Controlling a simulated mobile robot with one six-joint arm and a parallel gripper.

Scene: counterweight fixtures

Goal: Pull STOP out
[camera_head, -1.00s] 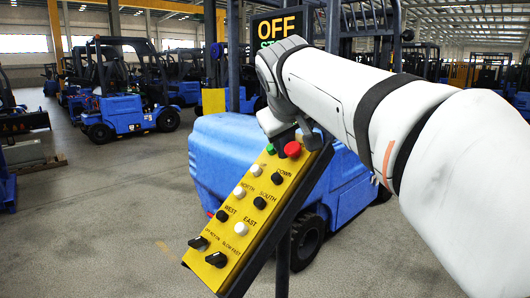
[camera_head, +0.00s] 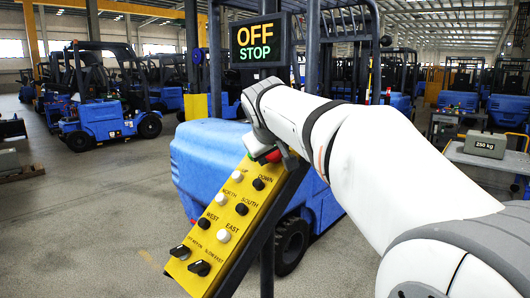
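A yellow control panel (camera_head: 222,222) in a dark frame stands tilted in front of me, with rows of black and white push buttons and two black selector knobs (camera_head: 190,259) at its lower end. The red STOP button (camera_head: 272,157) is at its top end and shows only in part behind my gripper (camera_head: 268,152). My gripper is right at the red button, with its fingers over or beside it. I cannot tell whether they touch it or are closed around it. The green button near the top is hidden. A display (camera_head: 258,40) above reads OFF and STOP.
A blue forklift (camera_head: 215,165) stands close behind the panel. More blue forklifts (camera_head: 100,115) are parked at the left and back. A grey 250 kg weight (camera_head: 486,144) sits on a cart at the right.

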